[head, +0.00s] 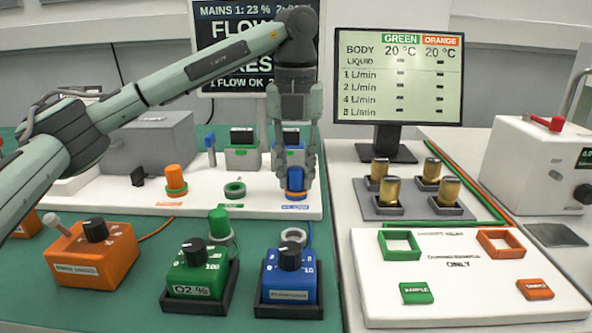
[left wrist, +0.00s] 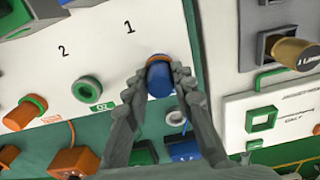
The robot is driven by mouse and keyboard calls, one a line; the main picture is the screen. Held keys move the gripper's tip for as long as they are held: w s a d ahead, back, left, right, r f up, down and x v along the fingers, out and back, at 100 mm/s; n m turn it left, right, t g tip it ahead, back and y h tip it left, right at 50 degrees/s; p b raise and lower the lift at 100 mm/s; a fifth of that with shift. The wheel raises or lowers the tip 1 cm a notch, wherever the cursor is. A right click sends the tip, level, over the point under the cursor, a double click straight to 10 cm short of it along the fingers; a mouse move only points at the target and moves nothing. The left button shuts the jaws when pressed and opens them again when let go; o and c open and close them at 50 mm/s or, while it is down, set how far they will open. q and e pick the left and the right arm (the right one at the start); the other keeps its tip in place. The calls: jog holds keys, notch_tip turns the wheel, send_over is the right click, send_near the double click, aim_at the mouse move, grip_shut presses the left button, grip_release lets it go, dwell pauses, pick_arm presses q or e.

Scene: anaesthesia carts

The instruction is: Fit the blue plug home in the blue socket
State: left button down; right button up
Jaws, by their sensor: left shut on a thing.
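The blue plug (head: 296,181) stands upright at the right end of the white panel, above the blue label. My left gripper (head: 296,172) comes down on it from above and is shut on it. The left wrist view shows the blue plug (left wrist: 160,82) between the two fingertips (left wrist: 160,76), with an orange band at its far end. The blue socket is mostly hidden under the plug; a blue rim shows at the plug's foot in the head view. I cannot tell how deep the plug sits. My right gripper is not in view.
Left along the panel (head: 90,197) are an empty green socket (head: 235,189) and an orange plug (head: 176,181). In front stand a green box (head: 197,268), a blue box (head: 289,274) and an orange box (head: 92,254). A green plug (head: 219,224) stands behind the green box.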

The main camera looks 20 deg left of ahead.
aim_at(296, 168)
pick_arm(q)
jog(key=c, duration=1.2)
grip_release()
jog(key=shift+f, duration=0.1)
notch_tip(296, 168, up, 12)
jog(key=shift+r, duration=0.1)
